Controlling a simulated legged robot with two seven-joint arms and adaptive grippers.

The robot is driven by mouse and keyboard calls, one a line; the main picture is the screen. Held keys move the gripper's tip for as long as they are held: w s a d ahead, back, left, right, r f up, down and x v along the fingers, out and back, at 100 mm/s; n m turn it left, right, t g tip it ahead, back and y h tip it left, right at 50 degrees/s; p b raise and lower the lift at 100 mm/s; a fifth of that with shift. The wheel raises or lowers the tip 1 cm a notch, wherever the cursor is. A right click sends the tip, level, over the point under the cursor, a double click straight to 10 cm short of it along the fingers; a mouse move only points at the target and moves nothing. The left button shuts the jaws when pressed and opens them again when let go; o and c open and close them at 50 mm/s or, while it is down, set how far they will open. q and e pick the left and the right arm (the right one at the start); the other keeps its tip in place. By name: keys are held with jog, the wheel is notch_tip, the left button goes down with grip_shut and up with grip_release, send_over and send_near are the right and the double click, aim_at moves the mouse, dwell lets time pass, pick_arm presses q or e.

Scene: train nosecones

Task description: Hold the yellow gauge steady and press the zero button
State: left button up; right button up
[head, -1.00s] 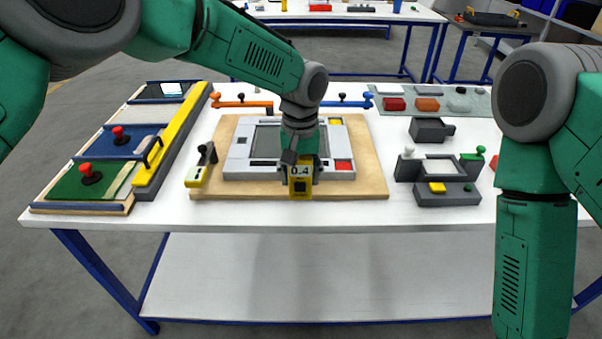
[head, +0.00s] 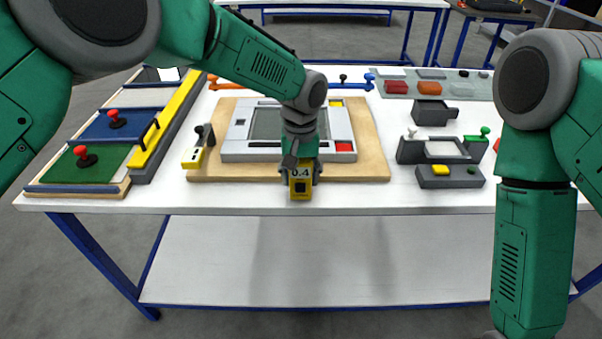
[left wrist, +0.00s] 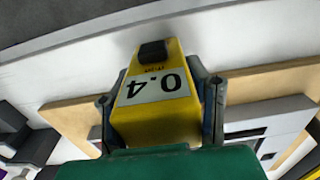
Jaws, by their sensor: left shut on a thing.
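The yellow gauge (head: 301,185) has a white display reading 0.4 and a black button below it. My left gripper (head: 301,174) is shut on the gauge near the front edge of the wooden board. In the left wrist view the gauge (left wrist: 163,120) sits between the two fingers of my left gripper (left wrist: 163,112), with the display upside down and the black button (left wrist: 153,52) uncovered. Whether the gauge touches the table cannot be told. My right arm hangs at the right of the head view, its gripper out of frame.
A wooden board (head: 371,160) with a grey frame (head: 237,146) lies behind the gauge. A second yellow-and-black device (head: 194,157) stands left of it. Coloured panels (head: 85,166) line the left side. A grey fixture (head: 450,177) stands at the right. The front table strip is mostly clear.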

dwell(0.8)
grip_shut()
dwell(1.0)
